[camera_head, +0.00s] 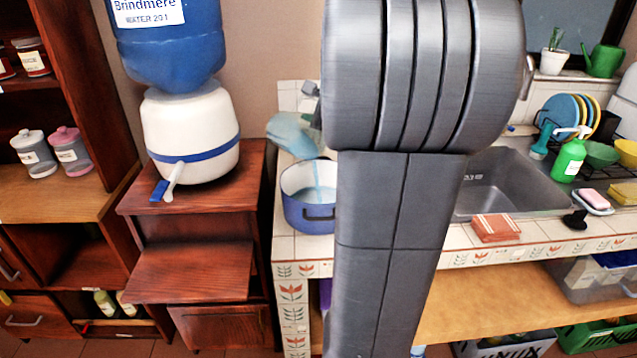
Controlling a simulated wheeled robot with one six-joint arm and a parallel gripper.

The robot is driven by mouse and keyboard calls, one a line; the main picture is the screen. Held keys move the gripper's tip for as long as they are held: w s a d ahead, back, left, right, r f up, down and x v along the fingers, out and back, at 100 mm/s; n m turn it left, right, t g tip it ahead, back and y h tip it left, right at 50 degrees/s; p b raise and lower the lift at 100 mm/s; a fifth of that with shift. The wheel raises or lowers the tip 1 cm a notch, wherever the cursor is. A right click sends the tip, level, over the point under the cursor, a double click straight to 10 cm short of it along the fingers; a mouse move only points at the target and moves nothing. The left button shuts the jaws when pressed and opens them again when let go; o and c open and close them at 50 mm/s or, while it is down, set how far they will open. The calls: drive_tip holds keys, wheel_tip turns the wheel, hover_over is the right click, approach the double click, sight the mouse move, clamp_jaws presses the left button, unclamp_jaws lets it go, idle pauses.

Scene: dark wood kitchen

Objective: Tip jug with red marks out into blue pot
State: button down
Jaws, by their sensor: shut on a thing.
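The blue pot (306,213) stands on the tiled counter just left of my arm, its open top showing a white inside. A pale blue, see-through jug (288,133) is tilted above and behind the pot's rim. A light blue streak of liquid runs down into the pot. No red marks can be made out on the jug, and its right side is hidden behind my arm. A small grey part of my gripper (311,90) shows at the arm's left edge, shut on the jug; the fingertips are mostly hidden.
A water dispenser (190,135) stands on a wooden cabinet at left. My arm blocks the middle of the counter.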

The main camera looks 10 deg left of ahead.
drive_tip(key=shift+s+d+f+t+y+b, duration=0.2)
drive_tip(key=shift+s+d+b, duration=0.2)
drive_tip(key=shift+b, duration=0.95)
drive_tip(key=shift+s+d+f+t+y+b, duration=0.1)
drive_tip(key=shift+s+d+t+y+b, duration=0.2)
drive_tip(key=shift+b, duration=1.05)
